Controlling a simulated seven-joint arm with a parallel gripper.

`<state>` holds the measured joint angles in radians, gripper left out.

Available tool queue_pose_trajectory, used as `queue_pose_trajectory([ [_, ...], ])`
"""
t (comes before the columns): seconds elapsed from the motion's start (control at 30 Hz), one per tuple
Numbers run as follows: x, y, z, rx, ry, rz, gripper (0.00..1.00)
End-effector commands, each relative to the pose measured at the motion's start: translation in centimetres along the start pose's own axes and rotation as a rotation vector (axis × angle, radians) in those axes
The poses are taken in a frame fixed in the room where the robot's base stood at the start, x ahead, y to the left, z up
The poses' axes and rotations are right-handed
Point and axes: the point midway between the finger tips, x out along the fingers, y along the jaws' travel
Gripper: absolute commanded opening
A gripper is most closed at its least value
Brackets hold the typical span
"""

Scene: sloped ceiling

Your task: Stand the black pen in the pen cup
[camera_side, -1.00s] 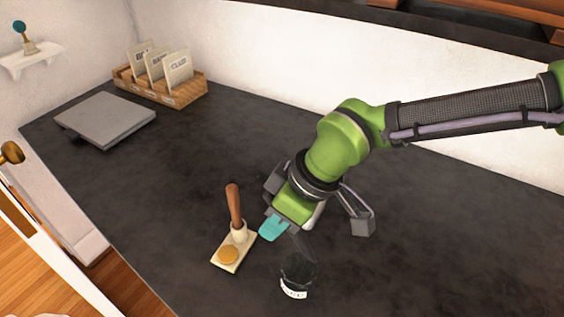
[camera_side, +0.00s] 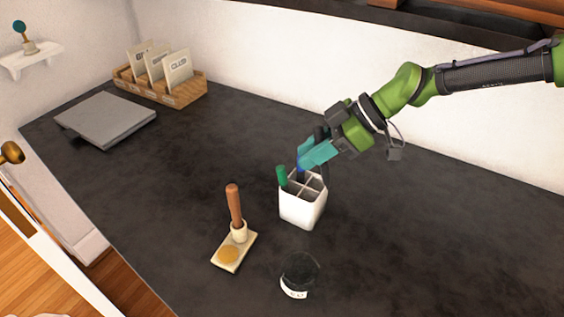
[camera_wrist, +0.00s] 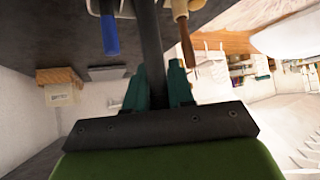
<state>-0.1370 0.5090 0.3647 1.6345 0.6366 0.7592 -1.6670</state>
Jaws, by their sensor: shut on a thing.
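The white pen cup (camera_side: 302,210) stands upright on the dark counter, its top divided into compartments. A green pen (camera_side: 282,177) and a blue pen (camera_side: 300,164) stand in it; the blue pen also shows in the wrist view (camera_wrist: 109,35). My gripper (camera_side: 312,154) is at the far right side of the cup, just above its rim. It is shut on the black pen (camera_wrist: 151,45), which runs between the teal fingers (camera_wrist: 159,80) in the wrist view. The pen's lower end is hidden in the side view; I cannot tell whether it is inside a compartment.
A stamp with a brown handle (camera_side: 234,205) stands on a pale base left of the cup. A black jar (camera_side: 299,272) is in front. A grey flat box (camera_side: 106,118) and a wooden card tray (camera_side: 180,95) are at the back left. The counter's right side is clear.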

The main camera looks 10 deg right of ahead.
Motion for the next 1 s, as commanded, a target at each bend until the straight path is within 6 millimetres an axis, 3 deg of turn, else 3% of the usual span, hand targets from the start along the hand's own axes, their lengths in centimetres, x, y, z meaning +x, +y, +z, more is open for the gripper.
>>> queue_pose_trajectory([
  [0.07, -0.7, 0.4, -1.0, -0.07, 0.033, -0.068, 0.0],
  [0.3, -1.6, -0.7, -4.0, -0.234, 0.126, -0.255, 0.0],
  [1.0, -1.6, -1.1, -4.1, -0.272, 0.203, -0.314, 0.0],
])
